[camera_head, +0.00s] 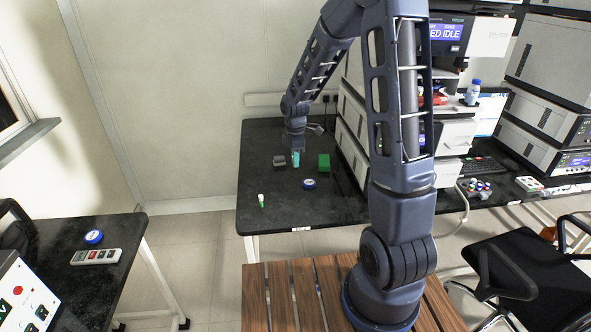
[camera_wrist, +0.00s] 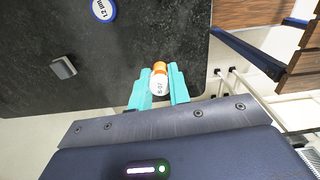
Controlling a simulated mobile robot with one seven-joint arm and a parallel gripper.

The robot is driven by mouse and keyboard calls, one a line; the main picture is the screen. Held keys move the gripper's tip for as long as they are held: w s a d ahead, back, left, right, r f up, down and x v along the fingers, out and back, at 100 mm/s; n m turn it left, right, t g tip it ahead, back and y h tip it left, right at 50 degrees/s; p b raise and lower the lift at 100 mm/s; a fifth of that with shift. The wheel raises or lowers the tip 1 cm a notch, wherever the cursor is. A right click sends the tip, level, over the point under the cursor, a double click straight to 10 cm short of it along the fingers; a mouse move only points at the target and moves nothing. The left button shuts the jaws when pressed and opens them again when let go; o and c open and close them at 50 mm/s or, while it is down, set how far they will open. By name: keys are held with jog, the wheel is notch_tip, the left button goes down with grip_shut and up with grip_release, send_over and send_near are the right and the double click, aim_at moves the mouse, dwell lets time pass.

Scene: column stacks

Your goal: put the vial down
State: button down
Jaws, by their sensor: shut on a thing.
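My gripper (camera_wrist: 158,86) has teal fingers and is shut on a vial (camera_wrist: 159,80) with a white top marked S-07 and an orange part. In the wrist view the vial is between the two fingertips, over the black bench top near its edge. In the head view my gripper (camera_head: 295,158) points down over the back part of the black bench (camera_head: 280,218). The vial cannot be made out there. Whether it touches the bench top is unclear.
A grey block (camera_head: 279,162) stands just left of my gripper, and a green block (camera_head: 323,162) to its right. A blue-rimmed disc (camera_head: 309,184) lies in front. A small green vial with a pale cap (camera_head: 261,200) stands front left. Stacked instruments (camera_head: 352,130) stand right.

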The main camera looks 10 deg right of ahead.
jog(key=shift+d+r, duration=0.1)
jog(key=shift+r, duration=0.25)
jog(key=shift+d+r, duration=0.15)
jog(key=shift+d, duration=0.1)
jog(key=n, duration=0.2)
send_over(333, 201)
jog(key=a, duration=0.1)
jog(key=f, duration=1.3)
jog(key=d+f, duration=0.1)
jog(key=f, duration=0.5)
jog(key=shift+w+f, duration=0.15)
jog(key=shift+f, duration=0.15)
jog(key=shift+f, duration=0.1)
jog(key=c, duration=1.3)
grip_release()
